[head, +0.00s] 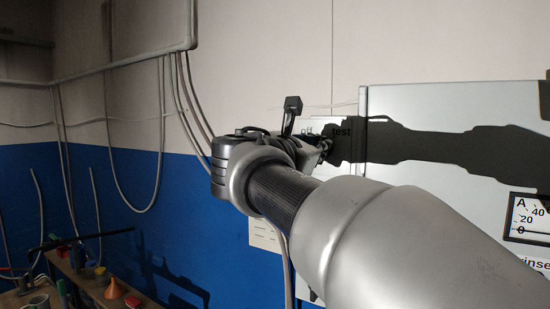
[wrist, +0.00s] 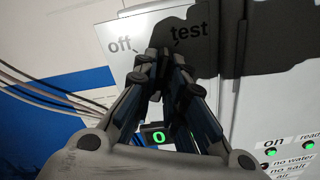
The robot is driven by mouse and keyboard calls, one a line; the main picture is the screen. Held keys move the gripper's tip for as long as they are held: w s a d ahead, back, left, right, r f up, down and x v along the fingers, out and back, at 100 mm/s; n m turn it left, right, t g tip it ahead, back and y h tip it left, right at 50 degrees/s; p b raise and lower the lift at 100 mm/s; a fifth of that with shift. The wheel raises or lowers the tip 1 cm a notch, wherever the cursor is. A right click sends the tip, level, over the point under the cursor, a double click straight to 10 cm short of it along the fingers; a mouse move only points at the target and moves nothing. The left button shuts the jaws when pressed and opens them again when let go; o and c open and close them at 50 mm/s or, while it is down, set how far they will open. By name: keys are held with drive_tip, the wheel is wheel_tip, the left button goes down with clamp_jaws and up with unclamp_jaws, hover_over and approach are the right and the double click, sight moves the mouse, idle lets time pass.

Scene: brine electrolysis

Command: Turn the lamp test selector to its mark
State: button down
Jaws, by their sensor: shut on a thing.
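The lamp test plate (wrist: 140,22) is a pale panel on the wall, lettered "off" on the left and "test" on the right. It also shows in the head view (head: 290,124), partly behind my arm. My gripper (wrist: 163,62) reaches up to the plate just below and between the two words. Its fingers are close together, shut on the selector, which they hide almost wholly. I cannot tell which word the selector points to. In the head view my gripper (head: 323,150) is at the plate, its tips in dark shadow.
A grey cabinet (head: 430,100) stands right of the plate, with a gauge (head: 530,217). Cables (head: 160,130) hang on the left wall. A cluttered bench (head: 90,285) is lower left.

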drive_tip(key=shift+m+b, duration=1.15)
drive_tip(key=shift+m, duration=0.95)
drive_tip(key=c, duration=1.6)
unclamp_jaws()
drive_tip(key=shift+c, duration=0.2)
drive_tip(key=shift+s, duration=0.1)
drive_tip(key=v, duration=1.2)
drive_tip(key=shift+d, duration=0.1)
